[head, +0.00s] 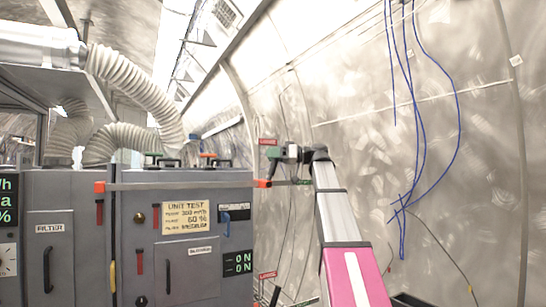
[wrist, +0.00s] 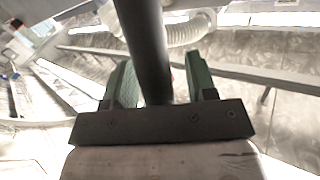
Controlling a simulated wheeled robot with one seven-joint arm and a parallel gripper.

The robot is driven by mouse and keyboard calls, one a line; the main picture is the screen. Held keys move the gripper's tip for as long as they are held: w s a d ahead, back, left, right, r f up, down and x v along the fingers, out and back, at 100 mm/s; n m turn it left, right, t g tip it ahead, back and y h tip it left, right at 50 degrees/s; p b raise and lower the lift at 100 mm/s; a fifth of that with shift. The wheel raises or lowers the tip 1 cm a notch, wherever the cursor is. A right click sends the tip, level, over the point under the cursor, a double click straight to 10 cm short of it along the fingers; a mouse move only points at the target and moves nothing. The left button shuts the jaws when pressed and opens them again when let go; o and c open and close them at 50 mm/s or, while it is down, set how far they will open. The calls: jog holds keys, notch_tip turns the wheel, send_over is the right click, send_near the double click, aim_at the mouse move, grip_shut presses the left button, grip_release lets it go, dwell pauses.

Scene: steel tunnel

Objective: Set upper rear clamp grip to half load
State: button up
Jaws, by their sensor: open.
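My gripper (head: 274,153) is at the end of my raised arm, beside the right rear corner of the grey cabinet in the head view. In the wrist view its two green fingers (wrist: 160,78) are open. A red label (head: 267,141) and a green label (head: 305,182) show near my gripper. The clamp itself is not clear in the head view.
The grey cabinet (head: 185,250) fills the left, with an orange-ended bar (head: 185,185) across its upper front. A ribbed white hose (head: 140,80) arches above it. Blue cables (head: 420,120) hang on the curved metal wall at right. A lower red label (head: 268,275) shows beside the cabinet.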

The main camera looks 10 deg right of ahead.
grip_shut()
jog(key=w+d+f+m+t+y, duration=0.2)
jog(key=d+f+m+t+y, duration=0.2)
jog(key=d+m+y, duration=0.1)
jog(key=shift+d+m, duration=0.5)
jog(key=shift+d, duration=0.05)
jog(key=shift+f+y, duration=0.15)
jog(key=shift+y, duration=0.15)
dwell(0.3)
grip_release()
jog(key=v, duration=1.1)
